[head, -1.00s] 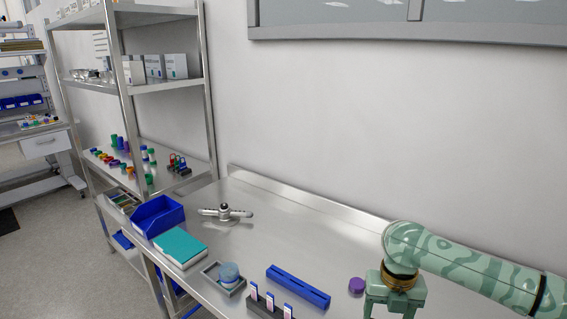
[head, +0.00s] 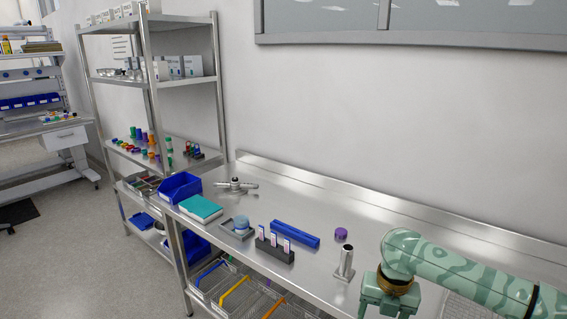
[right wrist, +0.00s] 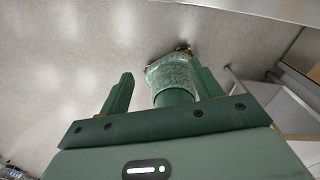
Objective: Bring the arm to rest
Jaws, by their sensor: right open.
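My right arm comes in from the right edge of the head view, with a pale green patterned sleeve. My right gripper (head: 385,312) hangs down at the lower edge of the head view, over the front right part of the steel table (head: 330,215) in the picture. In the right wrist view my right gripper (right wrist: 163,88) has its two dark green fingers apart. A green patterned round part shows behind and between the fingers, apparently my own body, with grey floor beyond. Nothing appears held. My left gripper is not in view.
A metal tube (head: 344,262) stands near my right gripper. A purple lid (head: 341,233), a blue rack (head: 295,233), a dark slide holder (head: 275,250), a teal box (head: 201,208) and a blue bin (head: 180,187) are on the table. Wire baskets (head: 235,290) sit below.

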